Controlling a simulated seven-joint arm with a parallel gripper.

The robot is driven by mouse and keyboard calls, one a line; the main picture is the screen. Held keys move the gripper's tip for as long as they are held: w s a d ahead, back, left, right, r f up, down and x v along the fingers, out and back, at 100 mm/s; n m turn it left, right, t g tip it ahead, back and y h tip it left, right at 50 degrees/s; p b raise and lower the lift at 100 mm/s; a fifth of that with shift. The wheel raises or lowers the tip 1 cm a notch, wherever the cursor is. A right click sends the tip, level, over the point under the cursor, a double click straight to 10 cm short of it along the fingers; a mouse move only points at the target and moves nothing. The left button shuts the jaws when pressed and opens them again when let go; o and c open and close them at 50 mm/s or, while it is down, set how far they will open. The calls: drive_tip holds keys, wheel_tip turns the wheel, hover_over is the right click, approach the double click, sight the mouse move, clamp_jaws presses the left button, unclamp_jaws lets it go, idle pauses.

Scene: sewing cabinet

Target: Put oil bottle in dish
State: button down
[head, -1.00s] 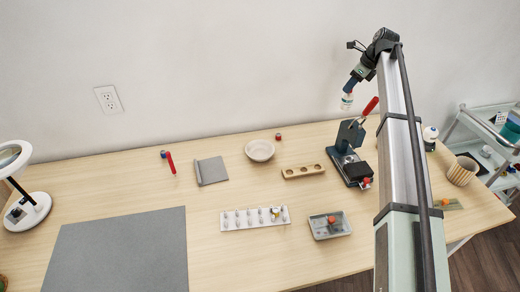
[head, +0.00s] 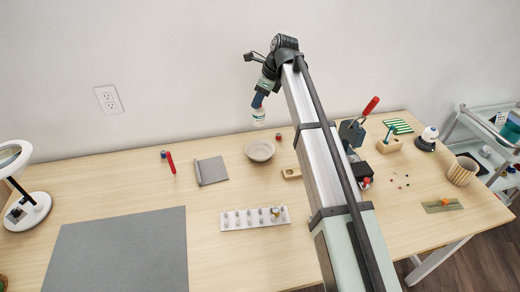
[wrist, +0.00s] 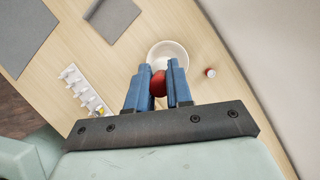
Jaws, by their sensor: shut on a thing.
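The oil bottle (head: 259,116) is a small pale bottle, held upright or nearly so in the air. Its red cap (wrist: 158,84) shows between the blue fingers in the wrist view. My gripper (head: 258,101) is shut on it near the top; the fingers also show in the wrist view (wrist: 158,78). The dish (head: 260,151) is a round, shallow cream bowl on the table, below the bottle in the head view. In the wrist view the dish (wrist: 178,48) lies beyond the fingertips, and the cap overlaps its near edge. The bottle's lower part is hidden there.
A small red-topped item (head: 278,137) stands right of the dish. A grey folded cloth (head: 212,170) lies to its left. A white rack (head: 235,219) with pegs is in front. A press with a red handle (head: 371,105) stands to the right, partly behind my arm.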

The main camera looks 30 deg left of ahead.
wheel_tip(320, 180, down, 15)
drive_tip(key=shift+w, duration=0.2)
idle(0.6)
drive_tip(key=shift+d, duration=0.1)
drive_tip(key=c, duration=1)
unclamp_jaws()
drive_tip(key=shift+f, duration=0.1)
drive_tip(key=v, duration=1.2)
drive_tip(key=shift+r, duration=0.2)
